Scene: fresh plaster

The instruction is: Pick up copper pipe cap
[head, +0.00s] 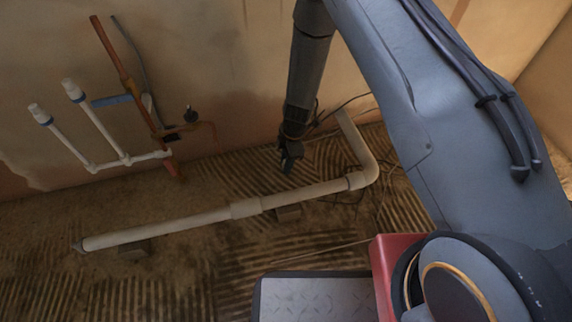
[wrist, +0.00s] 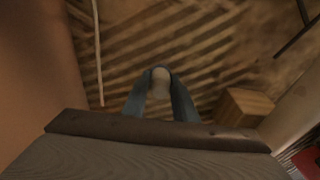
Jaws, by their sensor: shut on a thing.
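My gripper (head: 287,165) points down in the head view, between the wall and the long white pipe, above the grooved floor. In the wrist view its two bluish fingers (wrist: 160,92) are closed around a small rounded, pale thing, which I take for the copper pipe cap (wrist: 160,77). Its colour looks dull and washed out, and its sides are partly hidden by the fingers. The cap cannot be made out in the head view. I cannot tell whether it touches the floor.
The long white pipe (head: 190,222) rests on blocks (head: 134,250) in front of my gripper and bends up at right (head: 370,165). Thinner white pipes (head: 105,130) and a copper pipe (head: 125,75) stand left. A wooden block (wrist: 243,108) lies right of the fingers. Loose wires lie near the bend.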

